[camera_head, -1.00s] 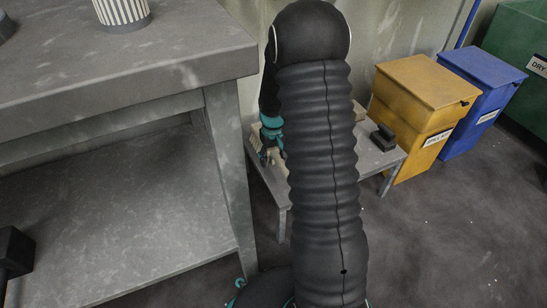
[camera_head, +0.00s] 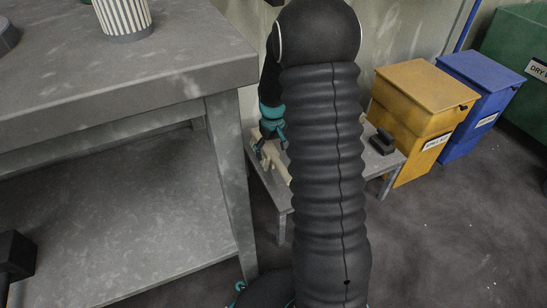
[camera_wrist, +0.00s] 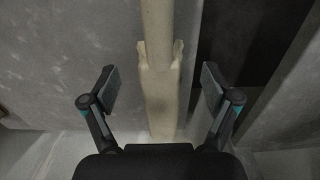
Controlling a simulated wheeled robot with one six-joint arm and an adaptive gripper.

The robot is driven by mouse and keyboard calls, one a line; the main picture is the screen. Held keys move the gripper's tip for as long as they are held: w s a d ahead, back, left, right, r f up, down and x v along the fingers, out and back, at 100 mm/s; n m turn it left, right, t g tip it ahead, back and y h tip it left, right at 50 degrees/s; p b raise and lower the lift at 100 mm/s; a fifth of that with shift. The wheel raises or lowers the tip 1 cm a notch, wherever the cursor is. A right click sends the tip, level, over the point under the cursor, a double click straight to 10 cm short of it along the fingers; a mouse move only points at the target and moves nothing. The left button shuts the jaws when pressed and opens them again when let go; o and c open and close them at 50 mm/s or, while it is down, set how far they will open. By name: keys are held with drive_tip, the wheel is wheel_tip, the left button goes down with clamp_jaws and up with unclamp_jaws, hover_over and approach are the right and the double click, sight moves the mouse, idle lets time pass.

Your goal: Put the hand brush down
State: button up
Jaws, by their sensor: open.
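A long pale beige piece, which looks like the hand brush (camera_wrist: 160,75), runs up the middle of the wrist view between my fingers. Its bristles cannot be made out. My gripper (camera_wrist: 157,100) is open, with one finger on each side of it and a visible gap on both sides. In the head view my gripper (camera_head: 270,130) is low over a small grey table (camera_head: 283,197), and pale beige parts (camera_head: 272,160) show just below it. My arm hides much of that table top.
A dark block (camera_head: 383,142) lies on the small table's right side. A yellow bin (camera_head: 420,110) and a blue bin (camera_head: 485,90) stand behind. A larger grey table (camera_head: 130,85) with a striped pot (camera_head: 123,18) is at left. The floor at right is clear.

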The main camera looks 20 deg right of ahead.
sight(274, 154)
wheel_tip(274, 154, up, 7)
drive_tip(key=shift+p, duration=0.45)
drive_tip(key=shift+s, duration=0.1)
